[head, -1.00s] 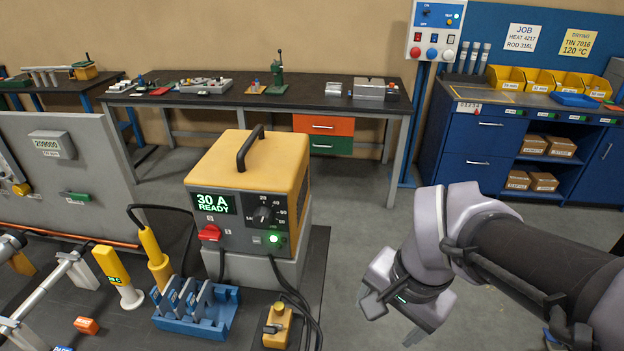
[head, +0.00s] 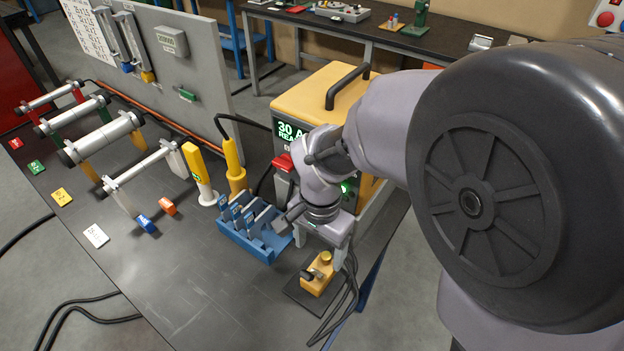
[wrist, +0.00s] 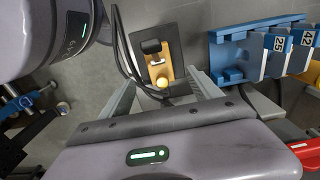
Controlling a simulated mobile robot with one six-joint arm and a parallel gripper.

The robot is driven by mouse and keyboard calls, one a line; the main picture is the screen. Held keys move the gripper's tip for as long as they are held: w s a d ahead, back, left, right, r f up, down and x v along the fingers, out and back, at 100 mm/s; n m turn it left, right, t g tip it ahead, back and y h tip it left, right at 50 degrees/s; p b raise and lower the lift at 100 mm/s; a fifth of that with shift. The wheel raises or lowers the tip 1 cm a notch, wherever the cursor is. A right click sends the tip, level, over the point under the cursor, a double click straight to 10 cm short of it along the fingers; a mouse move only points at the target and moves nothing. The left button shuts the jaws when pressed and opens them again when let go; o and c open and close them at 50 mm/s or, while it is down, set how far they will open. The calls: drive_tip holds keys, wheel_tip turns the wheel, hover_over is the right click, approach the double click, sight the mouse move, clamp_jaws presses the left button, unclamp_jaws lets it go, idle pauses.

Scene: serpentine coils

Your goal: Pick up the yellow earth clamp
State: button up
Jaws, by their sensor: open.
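The yellow earth clamp (head: 318,274) sits on a small dark plate at the front right of the bench, with black cables beside it. In the wrist view the clamp (wrist: 160,66) shows a dark jaw part and a round yellow knob, and lies between my two fingers in the picture. My gripper (head: 322,252) is open and empty, pointing down just above and behind the clamp in the head view. Its fingers also show in the wrist view (wrist: 163,92). They appear apart from the clamp; the exact height gap cannot be told.
A blue rack (head: 248,240) with numbered grey slabs stands close left of my gripper. The yellow welding machine (head: 305,100) is behind it. A yellow torch (head: 235,165) and a yellow-white holder (head: 199,170) stand further left. The bench front (head: 190,290) is clear.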

sight(320, 270)
drive_tip(key=f+b, duration=0.1)
drive_tip(key=f, duration=0.2)
drive_tip(key=f+b, duration=0.1)
drive_tip(key=f, duration=0.2)
drive_tip(key=f+b, duration=0.2)
drive_tip(key=f, duration=0.2)
drive_tip(key=shift+w+d+f, duration=0.1)
drive_tip(key=shift+d, duration=0.15)
clamp_jaws()
